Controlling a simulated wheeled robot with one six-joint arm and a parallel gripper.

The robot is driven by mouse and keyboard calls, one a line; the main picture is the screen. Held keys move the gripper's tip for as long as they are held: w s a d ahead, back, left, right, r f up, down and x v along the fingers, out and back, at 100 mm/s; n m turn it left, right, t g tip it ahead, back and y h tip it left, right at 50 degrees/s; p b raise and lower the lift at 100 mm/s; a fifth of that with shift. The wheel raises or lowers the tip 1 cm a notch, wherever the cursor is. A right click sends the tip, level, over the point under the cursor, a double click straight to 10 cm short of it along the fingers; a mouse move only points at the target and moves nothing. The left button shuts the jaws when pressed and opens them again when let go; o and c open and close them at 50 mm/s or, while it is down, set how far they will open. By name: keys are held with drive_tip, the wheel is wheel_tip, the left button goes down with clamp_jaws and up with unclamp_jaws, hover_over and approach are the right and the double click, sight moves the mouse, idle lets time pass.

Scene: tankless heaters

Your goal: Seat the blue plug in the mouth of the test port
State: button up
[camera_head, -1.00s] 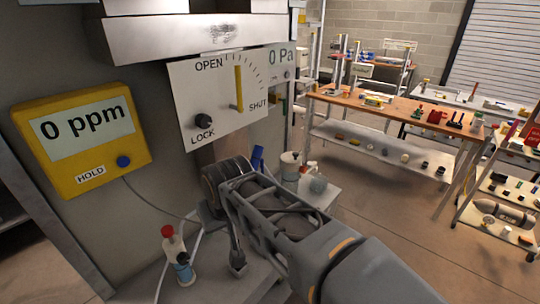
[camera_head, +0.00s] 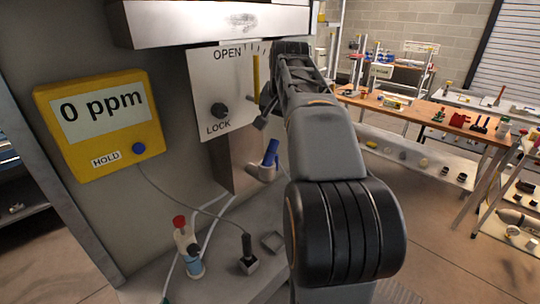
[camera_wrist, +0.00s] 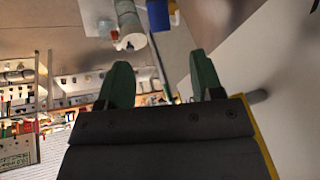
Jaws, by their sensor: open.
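A blue piece that looks like the plug (camera_head: 270,152) stands tilted at a pale, short pipe fitting (camera_head: 266,173) below the dial panel; I cannot tell how deep it sits or whether this fitting is the test port. A blue piece (camera_wrist: 158,14) also shows at the top of the wrist view, beside a pale cylinder (camera_wrist: 131,25). My gripper (camera_wrist: 160,82) is open, its two green fingers apart with nothing between them. In the head view my arm reaches up in front of the dial panel, above the blue piece, and hides the fingertips.
A yellow 0 ppm meter (camera_head: 103,125) hangs at left. A red-capped bottle (camera_head: 186,247) and a dark-handled block (camera_head: 248,257) stand on the bench below. Workbenches stand at right.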

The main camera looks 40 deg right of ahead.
sight(275, 141)
drive_tip(key=x, duration=0.5)
drive_tip(key=shift+w, duration=0.1)
drive_tip(key=shift+d+p+x, duration=0.1)
drive_tip(key=shift+p+x, duration=0.1)
drive_tip(key=shift+x, duration=1.1)
drive_tip(key=shift+d+p+x, duration=0.15)
drive_tip(key=shift+p+x, duration=0.05)
drive_tip(key=shift+x, duration=1.1)
drive_tip(key=shift+c, duration=0.3)
drive_tip(key=c, duration=1)
drive_tip(key=shift+r, duration=0.15)
